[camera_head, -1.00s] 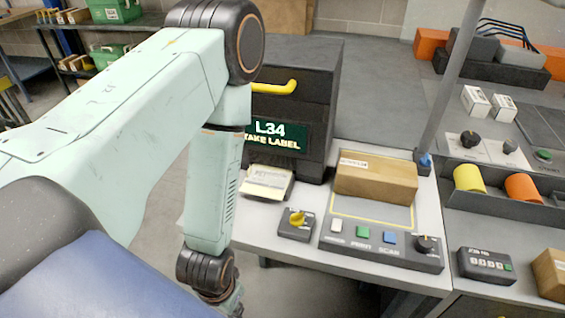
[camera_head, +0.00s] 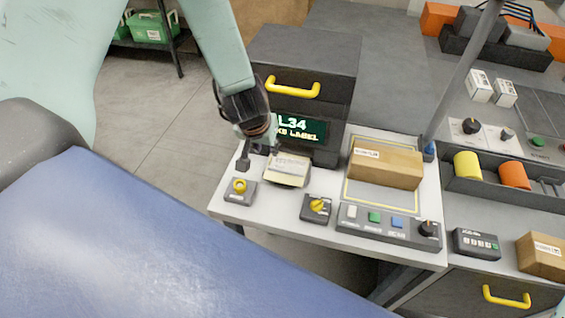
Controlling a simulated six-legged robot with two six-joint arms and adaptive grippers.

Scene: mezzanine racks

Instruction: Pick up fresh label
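The fresh label (camera_head: 287,170) is a pale cream slip with faint print, at the foot of the black label printer (camera_head: 303,65) in the head view. The printer's screen (camera_head: 300,128) reads L34 and a line ending in LABEL, partly covered by my gripper. My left gripper (camera_head: 258,156) hangs down from above, just left of the label and in front of the printer. Its two dark fingers look spread apart, with nothing seen between them. I cannot tell whether the right finger touches the label. My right gripper is out of view.
A brown carton (camera_head: 386,166) sits on the bench right of the label. A small knob box (camera_head: 240,192), a second knob box (camera_head: 317,208) and a button panel (camera_head: 388,226) line the front edge. A grey post (camera_head: 463,68) rises at the right.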

